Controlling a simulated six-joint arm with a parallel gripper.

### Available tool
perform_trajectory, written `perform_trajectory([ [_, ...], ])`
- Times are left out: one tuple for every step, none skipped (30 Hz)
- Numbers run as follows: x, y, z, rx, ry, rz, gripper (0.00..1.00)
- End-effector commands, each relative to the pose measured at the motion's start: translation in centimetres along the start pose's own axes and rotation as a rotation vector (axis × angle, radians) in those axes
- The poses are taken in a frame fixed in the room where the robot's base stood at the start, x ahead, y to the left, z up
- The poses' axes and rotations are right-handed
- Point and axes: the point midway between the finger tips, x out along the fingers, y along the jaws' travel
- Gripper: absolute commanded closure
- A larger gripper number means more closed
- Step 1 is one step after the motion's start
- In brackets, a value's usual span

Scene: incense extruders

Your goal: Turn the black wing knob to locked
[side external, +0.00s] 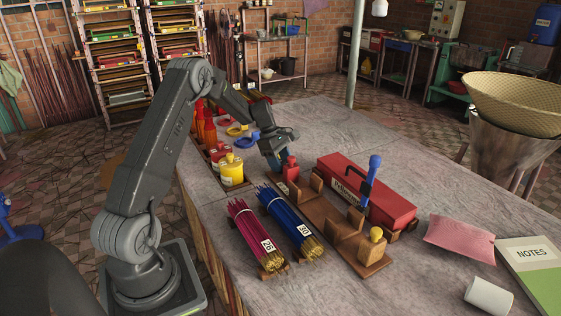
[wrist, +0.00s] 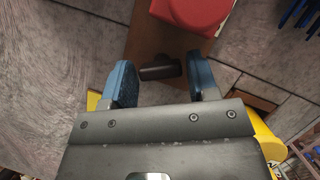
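The black wing knob (wrist: 160,71) shows in the wrist view as a dark bar lying crosswise between my fingertips, at the end of a brown wooden board (wrist: 143,34). My gripper (wrist: 161,80) has two blue fingers, spread open, one on each side of the knob, with small gaps left. I cannot tell whether the fingertips are level with the knob or just above it. No lock marking is readable. In the side view my gripper (side external: 276,160) points down at the board's far end, beside a red block (side external: 290,168), and the knob is hidden.
Pink (side external: 252,228) and blue (side external: 284,216) incense bundles lie in front. A yellow bottle (side external: 231,170) is close on the left. Bare table (side external: 325,120) lies behind.

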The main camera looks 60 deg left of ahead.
Motion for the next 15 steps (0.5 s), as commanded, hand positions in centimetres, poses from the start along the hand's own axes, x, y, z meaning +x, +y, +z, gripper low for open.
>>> perform_trajectory([
  [-0.02, 0.00, 0.00, 0.000, 0.000, 0.000, 0.51],
  [-0.03, 0.01, 0.00, 0.000, 0.000, 0.000, 0.54],
  [-0.03, 0.01, 0.00, 0.000, 0.000, 0.000, 0.58],
  [-0.03, 0.01, 0.00, 0.000, 0.000, 0.000, 0.60],
  [-0.04, 0.01, 0.00, 0.000, 0.000, 0.000, 0.63],
  [-0.04, 0.01, 0.00, 0.000, 0.000, 0.000, 0.67],
  [-0.04, 0.01, 0.00, 0.000, 0.000, 0.000, 0.70],
  [-0.04, 0.01, 0.00, 0.000, 0.000, 0.000, 0.73],
  [-0.05, 0.01, 0.00, 0.000, 0.000, 0.000, 0.77],
  [-0.05, 0.01, 0.00, 0.000, 0.000, 0.000, 0.79],
  [-0.05, 0.01, 0.00, 0.000, 0.000, 0.000, 0.79],
  [-0.05, 0.01, 0.00, 0.001, 0.000, 0.000, 0.79],
  [-0.05, 0.01, -0.01, 0.003, 0.000, -0.001, 0.79],
  [-0.05, 0.02, -0.01, 0.005, 0.000, -0.002, 0.79],
  [-0.05, 0.02, -0.01, 0.011, 0.001, -0.004, 0.79],
])
